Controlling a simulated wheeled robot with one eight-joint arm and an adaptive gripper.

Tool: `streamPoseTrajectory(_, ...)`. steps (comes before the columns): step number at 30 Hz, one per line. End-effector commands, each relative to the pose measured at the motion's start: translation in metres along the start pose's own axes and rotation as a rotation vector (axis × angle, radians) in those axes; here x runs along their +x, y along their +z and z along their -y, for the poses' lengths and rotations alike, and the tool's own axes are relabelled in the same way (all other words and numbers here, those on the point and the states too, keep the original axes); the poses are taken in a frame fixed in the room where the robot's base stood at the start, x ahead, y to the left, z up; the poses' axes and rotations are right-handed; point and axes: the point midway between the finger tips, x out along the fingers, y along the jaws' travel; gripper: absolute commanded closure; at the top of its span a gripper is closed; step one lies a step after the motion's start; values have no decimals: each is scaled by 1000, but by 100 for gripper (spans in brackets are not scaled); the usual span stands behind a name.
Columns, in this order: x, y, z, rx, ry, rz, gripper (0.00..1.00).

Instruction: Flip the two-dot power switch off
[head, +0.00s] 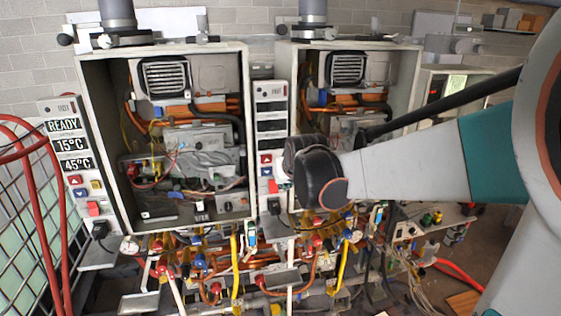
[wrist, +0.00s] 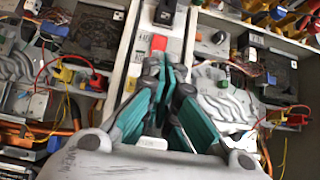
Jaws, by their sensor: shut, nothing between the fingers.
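A red power switch (wrist: 158,43) sits on a white control strip in the wrist view, just beyond my fingertips. In the head view the red switch (head: 273,186) is low on the middle control panel (head: 271,95), between two open heater cabinets. That panel's displays look dark. The left panel has another red switch (head: 93,208) and lit displays. No dot marks are readable on either. My gripper (wrist: 160,66) is shut and empty, its teal-padded fingers pointing at the switch. Whether they touch it I cannot tell. In the head view my wrist hides part of the right cabinet.
The left cabinet (head: 240,215) and right cabinet (head: 408,75) stand open with wires and pipes inside. A black plug (head: 273,206) is below the middle switch. Pipes, valves and hoses crowd the space beneath. A red hose (head: 68,230) and wire mesh are at far left.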

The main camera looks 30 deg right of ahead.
Motion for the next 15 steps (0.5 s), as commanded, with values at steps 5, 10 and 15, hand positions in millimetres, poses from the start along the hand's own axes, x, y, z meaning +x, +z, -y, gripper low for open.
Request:
streamPoseTrajectory(5,-1,6,0,-1,-1,90,100)
streamPoseTrajectory(10,-1,8,0,-1,-1,101,100)
streamPoseTrajectory(15,1,8,1,-1,-1,100,100)
